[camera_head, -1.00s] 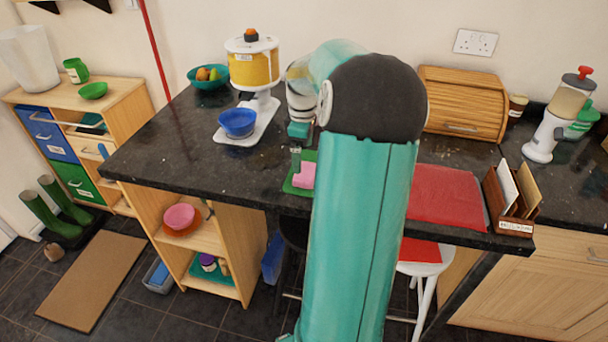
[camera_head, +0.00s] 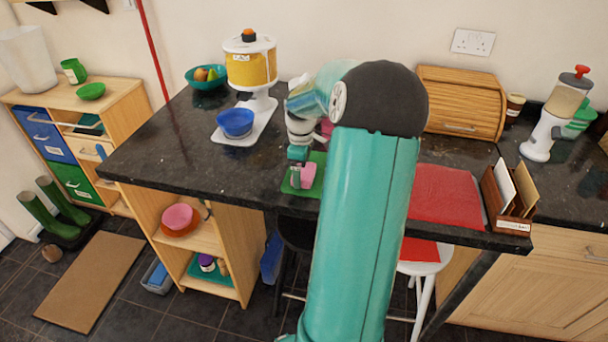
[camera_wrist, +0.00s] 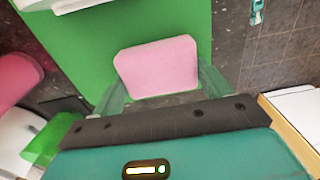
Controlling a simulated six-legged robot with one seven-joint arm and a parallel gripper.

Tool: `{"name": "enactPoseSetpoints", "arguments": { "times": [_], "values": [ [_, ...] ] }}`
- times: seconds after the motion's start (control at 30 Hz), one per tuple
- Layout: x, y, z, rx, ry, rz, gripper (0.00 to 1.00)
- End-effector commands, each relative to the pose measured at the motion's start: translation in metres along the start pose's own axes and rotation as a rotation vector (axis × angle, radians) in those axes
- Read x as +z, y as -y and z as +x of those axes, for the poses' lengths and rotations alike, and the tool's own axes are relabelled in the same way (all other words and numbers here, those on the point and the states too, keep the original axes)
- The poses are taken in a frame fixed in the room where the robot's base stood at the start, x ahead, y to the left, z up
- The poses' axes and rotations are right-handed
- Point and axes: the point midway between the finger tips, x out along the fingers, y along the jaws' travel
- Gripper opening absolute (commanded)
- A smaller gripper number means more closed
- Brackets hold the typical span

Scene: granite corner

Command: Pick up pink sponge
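The pink sponge (camera_head: 309,175) lies on a green board (camera_head: 318,160) on the dark counter. My gripper (camera_head: 297,180) is low over the board, one finger in front of the sponge's left part. In the wrist view the sponge (camera_wrist: 158,68) sits between the two green fingertips of my gripper (camera_wrist: 163,82), with the board (camera_wrist: 165,20) beyond it. The fingers are spread, one on each side of the sponge. Whether they touch its sides is unclear.
A blue bowl (camera_head: 236,122) and a yellow-filled dispenser (camera_head: 251,68) stand left on the counter (camera_head: 175,150). A red mat (camera_head: 447,195) and a letter rack (camera_head: 508,200) lie right. My arm hides part of the counter. A pink thing (camera_wrist: 18,78) shows left in the wrist view.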

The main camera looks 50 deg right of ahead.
Motion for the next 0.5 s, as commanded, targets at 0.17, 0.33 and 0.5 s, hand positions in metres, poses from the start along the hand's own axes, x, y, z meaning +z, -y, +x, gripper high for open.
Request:
{"name": "enactPoseSetpoints", "arguments": {
  "times": [0.17, 0.33, 0.5],
  "values": [
    [0.0, -0.0001, -0.0002, 0.0, 0.0, 0.0, 0.55],
    [0.0, -0.0001, -0.0003, 0.0, 0.0, 0.0, 0.55],
    [-0.0001, -0.0002, -0.0028, 0.001, 0.0, 0.0, 0.55]
  ]
}}
